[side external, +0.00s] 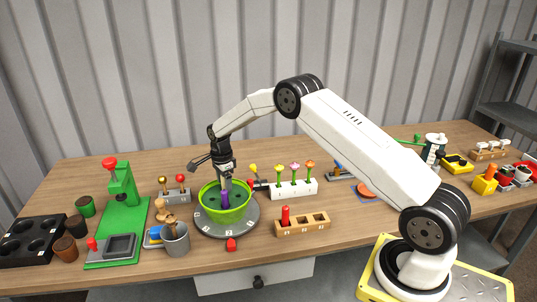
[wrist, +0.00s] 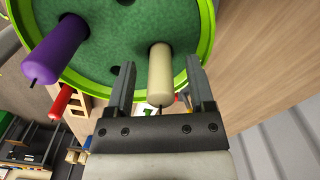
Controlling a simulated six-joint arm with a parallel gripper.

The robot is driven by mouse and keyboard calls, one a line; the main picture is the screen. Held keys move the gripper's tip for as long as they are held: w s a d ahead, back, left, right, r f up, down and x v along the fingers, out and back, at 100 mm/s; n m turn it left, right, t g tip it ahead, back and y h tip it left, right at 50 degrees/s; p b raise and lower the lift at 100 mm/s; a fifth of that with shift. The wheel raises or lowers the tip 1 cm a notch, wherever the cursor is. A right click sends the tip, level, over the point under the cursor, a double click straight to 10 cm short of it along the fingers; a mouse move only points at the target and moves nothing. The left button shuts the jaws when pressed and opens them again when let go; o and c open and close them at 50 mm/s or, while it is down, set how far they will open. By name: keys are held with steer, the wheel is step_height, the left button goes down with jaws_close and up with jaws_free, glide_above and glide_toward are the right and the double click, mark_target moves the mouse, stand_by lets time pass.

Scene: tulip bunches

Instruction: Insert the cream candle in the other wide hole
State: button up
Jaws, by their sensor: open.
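The cream candle (wrist: 160,72) stands in a hole in the green foam of the bright green bowl (wrist: 206,40). My gripper (wrist: 160,64) is open, with one finger on each side of the candle and gaps visible between them. The purple candle (wrist: 55,50) stands in another hole, on the left in the wrist view. Dark holes show in the foam (wrist: 110,35) at the top edge and beside my left finger, the latter partly hidden. In the side view my gripper (side external: 225,180) reaches down into the bowl (side external: 210,208), beside the purple candle (side external: 225,199).
The bowl sits on a grey round turntable (side external: 205,228). A wooden block (side external: 302,228) with a red candle (side external: 285,214) stands to its right, and a white flower holder (side external: 294,190) behind. A grey mug (side external: 177,244) is close on the left.

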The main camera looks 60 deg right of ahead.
steer(key=shift+r, duration=3.8)
steer(key=shift+a, duration=0.1)
steer(key=s+a+r+n+t, duration=0.1)
steer(key=s+a+n, duration=0.3)
steer(key=s+n, duration=0.3)
steer(key=s+a+r+n, duration=0.1)
steer(key=s+a+n, duration=0.3)
steer(key=s+n, duration=0.3)
steer(key=s+a+r+n+t, duration=0.1)
steer(key=s+a+n, duration=0.4)
steer(key=s, duration=1)
steer(key=shift+r+n+t, duration=0.3)
steer(key=shift+r+n, duration=0.1)
steer(key=shift+n, duration=1.1)
